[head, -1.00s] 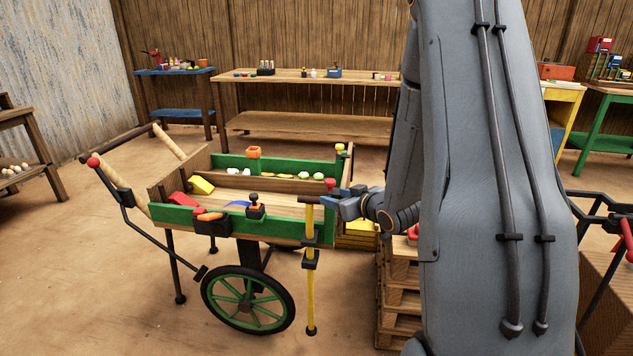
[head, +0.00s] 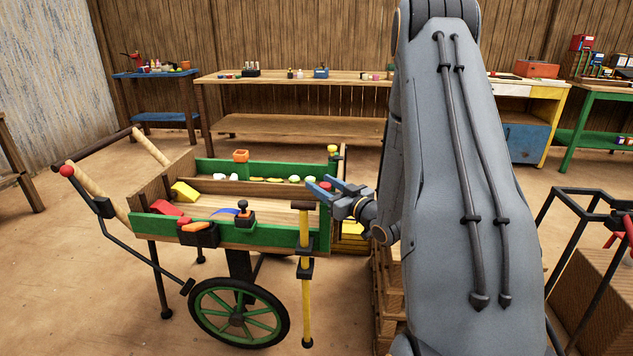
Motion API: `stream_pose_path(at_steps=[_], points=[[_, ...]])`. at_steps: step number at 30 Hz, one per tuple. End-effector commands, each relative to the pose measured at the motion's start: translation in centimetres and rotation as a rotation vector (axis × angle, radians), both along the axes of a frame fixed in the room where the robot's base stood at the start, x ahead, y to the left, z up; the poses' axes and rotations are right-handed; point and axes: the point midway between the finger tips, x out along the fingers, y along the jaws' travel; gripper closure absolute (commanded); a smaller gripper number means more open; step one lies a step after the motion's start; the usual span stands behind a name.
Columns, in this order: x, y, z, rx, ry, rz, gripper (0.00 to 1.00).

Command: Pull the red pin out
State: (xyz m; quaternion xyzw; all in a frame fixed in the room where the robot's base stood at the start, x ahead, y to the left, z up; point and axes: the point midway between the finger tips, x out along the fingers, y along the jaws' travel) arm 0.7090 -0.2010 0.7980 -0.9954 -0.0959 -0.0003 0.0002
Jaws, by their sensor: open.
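The red pin shows as a small red knob (head: 325,186) at the right front corner of the green-sided cart (head: 262,235). Its lower part is hidden behind my gripper and the cart's side. My gripper (head: 322,188) is open, level with the red knob and pointing left towards it. The knob appears between or just behind the two fingers; I cannot tell whether they touch it.
A yellow post (head: 306,270) with a brown cross handle stands upright just left of my gripper. Wooden pallets (head: 388,290) are stacked beneath my arm. Loose blocks and a black joystick box (head: 245,216) are on the cart. Floor is clear at left front.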

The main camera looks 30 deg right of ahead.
Motion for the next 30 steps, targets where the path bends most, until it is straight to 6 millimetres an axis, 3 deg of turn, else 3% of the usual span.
stream_pose_path(at_steps=[6, 16, 17, 24, 30], points=[[2.3, 0.5, 0.0, -0.001, 0.0, 0.001, 0.55], [2.8, 0.5, 0.0, 0.0, 0.001, -0.001, 0.55], [2.8, 0.5, 0.0, 0.0, 0.001, -0.001, 0.57], [2.7, 0.5, 0.0, 0.0, 0.001, -0.001, 0.97], [2.7, 0.5, 0.2, 0.0, 0.001, -0.001, 1.0]])
